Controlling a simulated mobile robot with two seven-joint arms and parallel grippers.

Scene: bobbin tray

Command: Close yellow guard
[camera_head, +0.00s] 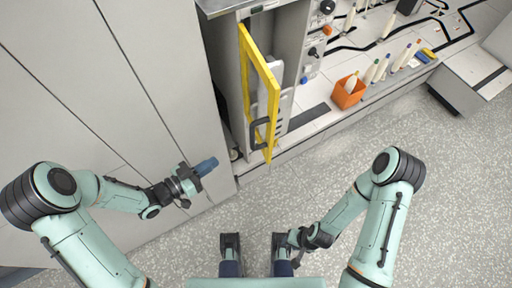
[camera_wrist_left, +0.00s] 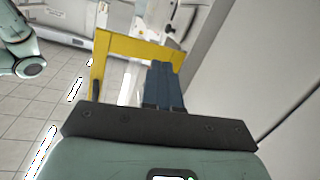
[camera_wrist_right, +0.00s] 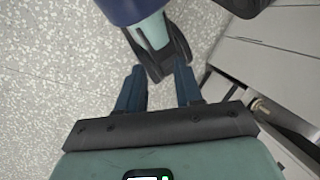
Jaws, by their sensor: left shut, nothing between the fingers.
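The yellow guard (camera_head: 259,85) is a framed door with a dark handle (camera_head: 259,134). It stands swung out, open, from the cabinet bay in the head view. My left gripper (camera_head: 208,165) is left of the guard, apart from it, with its blue fingers together and empty. In the left wrist view the guard (camera_wrist_left: 140,46) shows beyond my left fingers (camera_wrist_left: 162,84). My right gripper (camera_wrist_right: 160,90) shows in the right wrist view with its two blue fingers apart and nothing between them. In the head view the right arm hangs low and its fingertips are hard to see.
Grey cabinet panels (camera_head: 110,80) stand left of the guard. An orange box (camera_head: 348,91) with a bobbin and several white bobbins (camera_head: 381,68) sit on the machine ledge at the right. The speckled floor (camera_head: 310,185) in front is clear.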

